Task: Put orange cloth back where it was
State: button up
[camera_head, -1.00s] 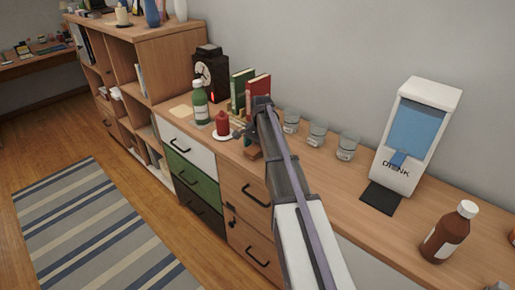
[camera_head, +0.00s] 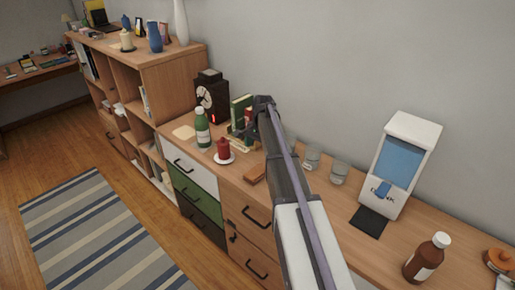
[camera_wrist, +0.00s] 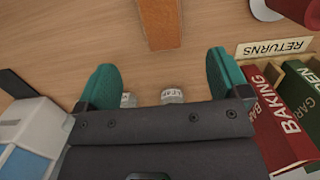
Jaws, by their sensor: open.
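I cannot clearly identify the orange cloth in either view. An orange item (camera_head: 500,258) lies at the right edge of the head view, too small to tell what it is. My gripper (camera_wrist: 163,82) is open, with teal fingertips spread apart over the wooden counter and nothing held between them. In the head view my gripper (camera_head: 263,104) is above the counter near the books, and my arm hides part of the counter. An orange-brown block-like piece (camera_wrist: 160,22) lies ahead of the fingertips; it also shows in the head view (camera_head: 254,174).
A striped rug (camera_head: 98,232) lies on the floor.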

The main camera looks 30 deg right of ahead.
jog(key=s+a+n, duration=0.6)
jog(key=s+a, duration=0.5)
jog(key=s, duration=0.2)
jog(key=s+a+n+h, duration=0.1)
jog(key=s+a+n, duration=0.6)
jog(key=s+a, duration=0.4)
jog(key=shift+s+f+n+t, duration=0.2)
jog(key=shift+s+n+t, duration=0.1)
jog(key=shift+s, duration=0.95)
